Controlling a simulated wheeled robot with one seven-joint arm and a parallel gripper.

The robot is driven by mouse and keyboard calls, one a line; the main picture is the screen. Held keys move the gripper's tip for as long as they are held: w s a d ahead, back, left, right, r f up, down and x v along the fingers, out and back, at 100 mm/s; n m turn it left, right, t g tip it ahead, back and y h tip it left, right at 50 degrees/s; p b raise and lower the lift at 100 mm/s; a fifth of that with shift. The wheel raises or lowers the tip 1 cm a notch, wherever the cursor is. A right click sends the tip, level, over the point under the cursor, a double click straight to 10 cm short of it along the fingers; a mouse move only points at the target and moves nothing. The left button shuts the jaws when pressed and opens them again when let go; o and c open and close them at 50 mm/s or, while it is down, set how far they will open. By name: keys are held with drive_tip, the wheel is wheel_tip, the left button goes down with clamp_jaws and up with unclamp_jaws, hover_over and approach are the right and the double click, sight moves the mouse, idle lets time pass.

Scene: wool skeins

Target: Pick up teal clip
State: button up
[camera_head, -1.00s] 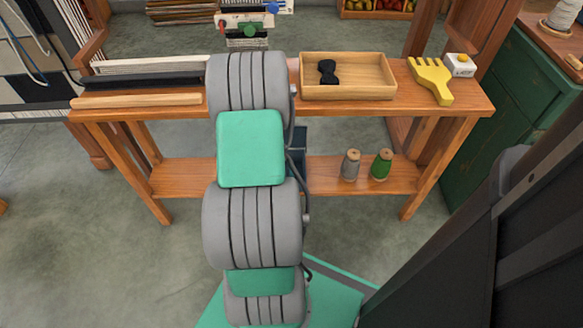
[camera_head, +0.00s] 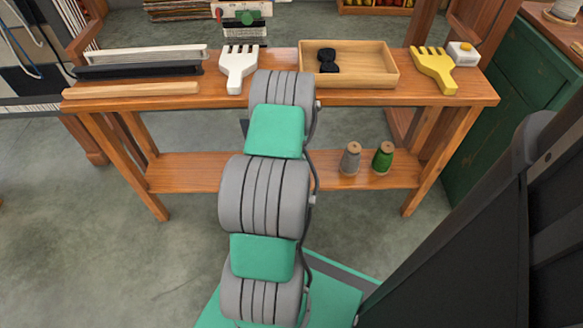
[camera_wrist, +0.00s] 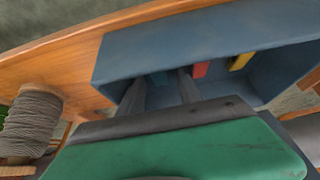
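In the wrist view my gripper (camera_wrist: 162,88) reaches over the near rim into a blue bin (camera_wrist: 215,35). Its two dark fingers are apart, with a visible gap between them. A red clip (camera_wrist: 201,69) and a yellow clip (camera_wrist: 241,61) sit in the bin, right of the fingers. I cannot clearly make out a teal clip; the dim space around and between the fingers is too dark to tell. In the head view my arm hides the gripper and most of the area in front of it.
A grey spool (camera_head: 350,158) and a green spool (camera_head: 383,158) stand on the lower shelf (camera_head: 190,172). The grey one is close in the wrist view (camera_wrist: 32,122). The tabletop above holds a white comb (camera_head: 239,68), a wooden tray (camera_head: 372,73) and a yellow comb (camera_head: 433,69).

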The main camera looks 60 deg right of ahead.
clamp_jaws()
idle(0.5)
